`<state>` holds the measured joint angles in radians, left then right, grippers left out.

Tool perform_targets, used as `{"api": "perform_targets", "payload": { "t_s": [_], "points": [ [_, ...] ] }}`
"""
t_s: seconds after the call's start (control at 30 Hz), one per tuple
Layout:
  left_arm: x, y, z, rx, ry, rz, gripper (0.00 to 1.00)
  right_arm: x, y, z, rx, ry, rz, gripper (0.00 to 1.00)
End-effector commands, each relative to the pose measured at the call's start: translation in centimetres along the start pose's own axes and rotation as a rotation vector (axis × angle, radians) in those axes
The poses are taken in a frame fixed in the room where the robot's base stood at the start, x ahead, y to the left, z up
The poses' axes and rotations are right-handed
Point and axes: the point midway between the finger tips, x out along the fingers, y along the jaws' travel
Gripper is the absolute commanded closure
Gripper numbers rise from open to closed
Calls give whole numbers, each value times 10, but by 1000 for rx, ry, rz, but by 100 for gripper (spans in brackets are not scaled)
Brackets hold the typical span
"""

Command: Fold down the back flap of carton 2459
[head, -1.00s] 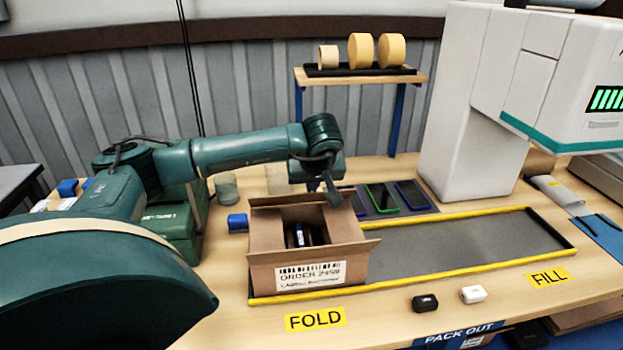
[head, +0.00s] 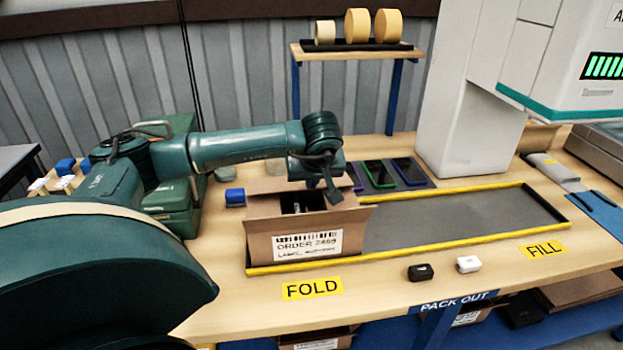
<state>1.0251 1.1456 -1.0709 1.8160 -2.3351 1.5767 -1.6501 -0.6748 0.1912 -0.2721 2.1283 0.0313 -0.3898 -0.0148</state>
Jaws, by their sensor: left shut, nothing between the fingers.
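The carton (head: 258,243) is an open brown box on the left end of the yellow-edged strip. Its white front label reads ORDER with a blurred number. The side flaps stick outward, and dark contents with a small light patch show inside. The back flap (head: 266,186) shows as a brown strip at the rear, partly hidden behind my left gripper; its exact angle is hard to tell. My left gripper (head: 331,195) points down over the carton's rear right part, shut and empty. I cannot tell whether it touches the flap. My right gripper is out of view.
The grey strip (head: 465,218) right of the carton is clear. A white machine (head: 470,120) stands behind.

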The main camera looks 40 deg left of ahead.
Motion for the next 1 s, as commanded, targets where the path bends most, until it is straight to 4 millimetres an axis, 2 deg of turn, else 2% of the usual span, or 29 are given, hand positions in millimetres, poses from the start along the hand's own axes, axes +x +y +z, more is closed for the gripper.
{"api": "perform_targets", "payload": {
  "t_s": [0.47, 0.8, 1.0],
  "points": [
    [0, 0, 0, 0, 0, 0, 100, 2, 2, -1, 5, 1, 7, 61],
    [-13, 0, -8, 0, 0, 0, 100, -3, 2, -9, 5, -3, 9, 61],
    [-14, 0, -8, 0, 0, 0, 100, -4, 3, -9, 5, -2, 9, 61]
  ]
}}
